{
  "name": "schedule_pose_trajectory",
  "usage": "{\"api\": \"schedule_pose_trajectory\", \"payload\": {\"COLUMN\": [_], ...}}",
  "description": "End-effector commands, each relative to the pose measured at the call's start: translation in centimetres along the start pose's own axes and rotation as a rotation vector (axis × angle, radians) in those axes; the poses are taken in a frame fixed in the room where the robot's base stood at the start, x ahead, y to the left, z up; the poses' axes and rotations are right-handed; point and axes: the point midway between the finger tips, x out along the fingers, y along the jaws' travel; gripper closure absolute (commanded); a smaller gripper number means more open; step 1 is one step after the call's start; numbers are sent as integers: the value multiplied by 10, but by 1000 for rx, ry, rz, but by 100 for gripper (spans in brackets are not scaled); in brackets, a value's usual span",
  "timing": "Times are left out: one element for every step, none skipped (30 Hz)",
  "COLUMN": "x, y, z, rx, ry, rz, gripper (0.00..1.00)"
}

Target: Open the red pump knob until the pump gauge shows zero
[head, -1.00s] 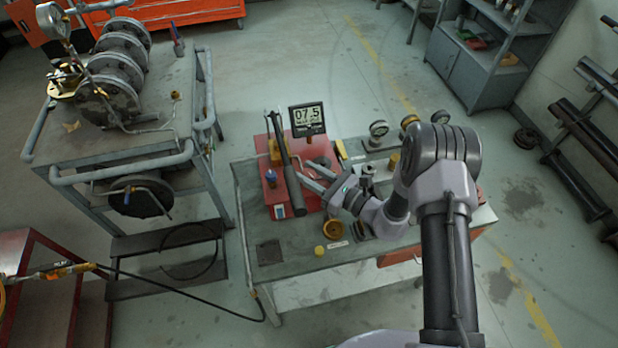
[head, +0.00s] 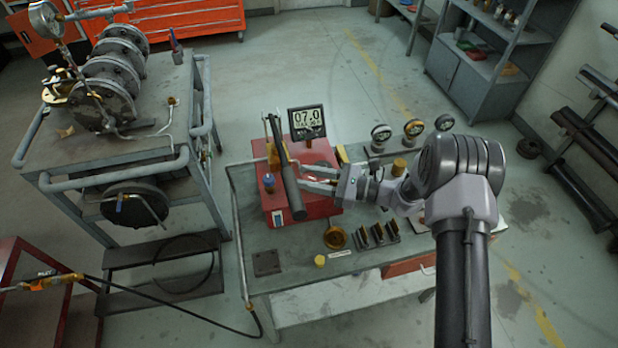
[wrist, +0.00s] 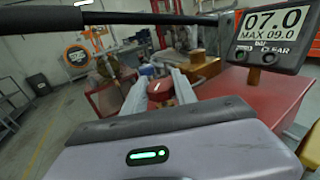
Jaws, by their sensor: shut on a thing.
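The red pump (head: 325,155) stands on the grey workbench. Its digital gauge (head: 307,121) reads 07.0, with a smaller line under it. In the wrist view the gauge (wrist: 272,25) shows 07.0 and MAX 09.0. The red knob (wrist: 160,90) sits between the fingers of my gripper (wrist: 160,86), which is shut on it. In the head view my gripper (head: 302,175) reaches in from the right at the pump's side. The knob is hard to make out there, near the black pump lever (head: 291,188).
The lever stands close to my fingertips and crosses the top of the wrist view. Several small gauges (head: 413,128) stand at the bench's back right. A brass-coloured dish (head: 335,238) and dark slotted blocks (head: 378,235) lie in front. A pipe-rig cart (head: 115,165) stands left.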

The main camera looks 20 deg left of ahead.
Motion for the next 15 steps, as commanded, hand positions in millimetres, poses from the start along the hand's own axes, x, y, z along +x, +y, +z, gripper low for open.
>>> {"api": "schedule_pose_trajectory", "payload": {"x": [1,1,1,1,1,1,1,1,1,1,1,0,0,0,0], "y": [0,0,0,0,-1,-1,0,0,0,0,0,0,0,0,0], "z": [1,2,2,2,2,2,2,1,1,1,1,1,1,1,1], "rx": [0,-1,-1,-1,0,0,0,0,0,0,0,0,0,0,0], "ry": [-2,-2,-2,-3,-3,-3,-3,-2,-2,-2,-2,-2,-2,-2,-2], "rz": [-1,-1,-1,-1,-1,-1,-1,-1,-1,-1,-1,-1,-1,-1,-1], "gripper": [100,100,100,100,100,65,59,53,45,45,45,45,45,45,45]}}
